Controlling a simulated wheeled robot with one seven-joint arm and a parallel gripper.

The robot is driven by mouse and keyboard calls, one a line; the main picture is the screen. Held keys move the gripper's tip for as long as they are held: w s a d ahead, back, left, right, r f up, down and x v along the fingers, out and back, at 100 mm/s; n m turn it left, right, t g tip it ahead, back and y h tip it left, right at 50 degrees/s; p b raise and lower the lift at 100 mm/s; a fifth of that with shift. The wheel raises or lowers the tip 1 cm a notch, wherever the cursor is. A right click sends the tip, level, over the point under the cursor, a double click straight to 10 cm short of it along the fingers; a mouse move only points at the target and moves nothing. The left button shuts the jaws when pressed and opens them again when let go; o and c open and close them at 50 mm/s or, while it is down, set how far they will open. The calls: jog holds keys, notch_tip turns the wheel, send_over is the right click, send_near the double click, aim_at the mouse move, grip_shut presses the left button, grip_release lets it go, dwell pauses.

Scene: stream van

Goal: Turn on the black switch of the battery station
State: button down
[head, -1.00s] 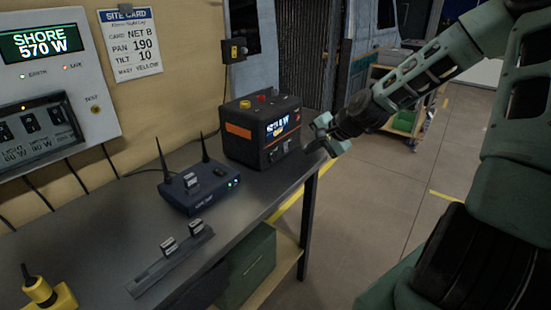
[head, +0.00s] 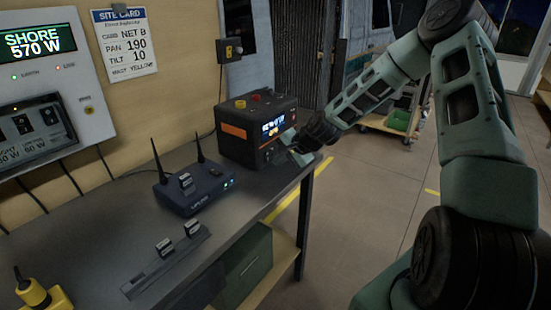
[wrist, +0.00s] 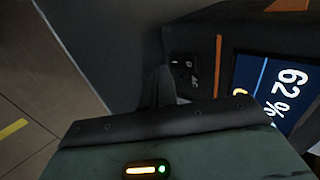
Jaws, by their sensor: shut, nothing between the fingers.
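The battery station (head: 236,138) is a dark box with orange trim, a lit screen and red and yellow knobs on top. It stands at the far end of the bench. In the wrist view its screen (wrist: 283,88) reads 62 %. Beside an orange stripe there is a small black switch panel (wrist: 183,70); whether the switch is on or off cannot be told. My gripper (head: 288,144) is shut and empty, close in front of the station's lower right face. Its dark fingers (wrist: 160,86) end near the switch panel; contact cannot be made out.
The grey bench (head: 105,235) carries a blue router (head: 195,190) with two antennas and a slotted rail (head: 165,262) nearer me. A yellow plug (head: 45,296) is at the lower left. The floor right of the bench is open, with a cart (head: 395,118) beyond.

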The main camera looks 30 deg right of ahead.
jog(key=shift+w+a+f, duration=0.15)
jog(key=shift+w+a, duration=0.05)
jog(key=shift+w, duration=0.6)
jog(key=shift+f, duration=0.1)
jog(key=shift+w+a+f+b, duration=0.1)
jog(key=shift+f+b, duration=0.15)
jog(key=shift+b, duration=0.25)
jog(key=shift+r, duration=0.3)
jog(key=shift+r+p, duration=0.1)
jog(key=shift+p, duration=0.25)
jog(key=shift+r+p, duration=0.65)
jog(key=shift+r, duration=0.1)
